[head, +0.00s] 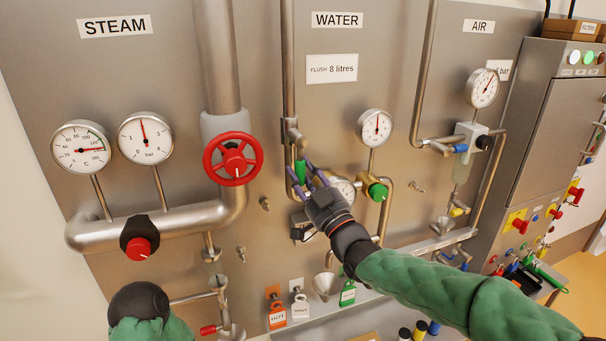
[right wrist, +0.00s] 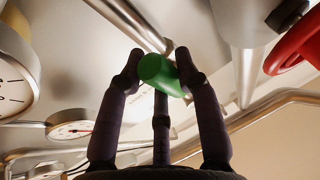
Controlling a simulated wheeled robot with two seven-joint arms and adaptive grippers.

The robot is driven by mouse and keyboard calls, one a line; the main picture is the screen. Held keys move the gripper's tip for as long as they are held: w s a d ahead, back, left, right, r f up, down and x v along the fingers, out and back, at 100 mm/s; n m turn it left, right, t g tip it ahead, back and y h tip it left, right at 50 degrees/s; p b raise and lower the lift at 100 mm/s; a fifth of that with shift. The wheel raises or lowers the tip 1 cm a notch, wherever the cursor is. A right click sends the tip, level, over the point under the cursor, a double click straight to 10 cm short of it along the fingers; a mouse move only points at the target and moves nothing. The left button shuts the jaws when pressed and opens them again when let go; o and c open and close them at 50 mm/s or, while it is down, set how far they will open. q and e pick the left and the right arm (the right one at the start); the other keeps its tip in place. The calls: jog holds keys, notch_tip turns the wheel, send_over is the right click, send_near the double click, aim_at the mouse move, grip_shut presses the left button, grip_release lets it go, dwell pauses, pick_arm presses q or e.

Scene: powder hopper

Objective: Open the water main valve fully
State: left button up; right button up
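The water main valve has a green lever handle (head: 300,170) on the vertical pipe below the WATER label (head: 337,20). The handle points roughly along the pipe. My right gripper (head: 303,178) reaches up to it from the lower right, its purple fingers on either side of the handle. In the right wrist view, the green handle (right wrist: 160,74) sits between the two fingertips (right wrist: 160,66), which appear to touch it on both sides. The valve body is partly hidden by the fingers. Only part of my left arm shows at the lower left; its gripper is not visible.
A red steam handwheel (head: 233,159) is to the left of the valve. A round green knob (head: 377,191) and a gauge (head: 341,188) are close on the right. Pipes run nearby. A funnel (head: 326,285) and hanging tags (head: 277,314) are below.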

jog(key=o, duration=0.4)
jog(key=shift+a, duration=0.1)
jog(key=v, duration=1.2)
